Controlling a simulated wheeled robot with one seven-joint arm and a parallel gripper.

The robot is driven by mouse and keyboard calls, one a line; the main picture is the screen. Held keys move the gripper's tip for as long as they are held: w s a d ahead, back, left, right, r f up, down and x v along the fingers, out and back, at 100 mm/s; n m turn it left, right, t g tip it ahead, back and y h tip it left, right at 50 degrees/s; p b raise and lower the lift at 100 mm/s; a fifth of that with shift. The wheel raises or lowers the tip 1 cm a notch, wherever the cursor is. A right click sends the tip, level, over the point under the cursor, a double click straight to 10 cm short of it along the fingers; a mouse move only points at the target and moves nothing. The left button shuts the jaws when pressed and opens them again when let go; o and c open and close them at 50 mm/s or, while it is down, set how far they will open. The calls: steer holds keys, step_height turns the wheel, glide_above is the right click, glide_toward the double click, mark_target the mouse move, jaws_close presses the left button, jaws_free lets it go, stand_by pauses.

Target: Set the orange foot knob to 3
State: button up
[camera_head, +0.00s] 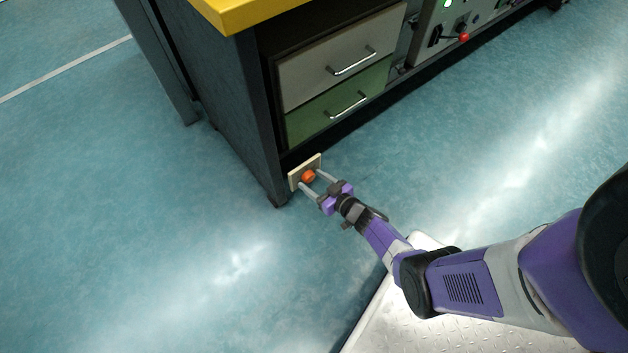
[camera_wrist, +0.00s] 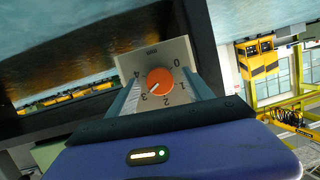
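The orange foot knob (camera_head: 308,177) sits on a pale plate (camera_head: 294,181) low at the corner of the workbench. In the wrist view the orange knob (camera_wrist: 161,77) faces me, with the numbers 0 to 4 around it on the plate (camera_wrist: 150,59). Its white mark points to the lower left, toward the 3. My gripper (camera_head: 311,179) reaches to the plate with one finger on each side of the knob.
The dark workbench leg (camera_head: 262,165) stands beside the plate. A grey drawer (camera_head: 310,82) and a green drawer (camera_head: 312,117) are above. A panel with a red-tipped lever (camera_head: 463,37) is at the upper right. The floor (camera_head: 160,250) in front is clear.

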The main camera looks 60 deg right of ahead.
steer(key=p+v, duration=0.3)
steer(key=v, duration=0.4)
steer(key=shift+s, duration=0.35)
steer(key=shift+r, duration=0.1)
stand_by(0.6)
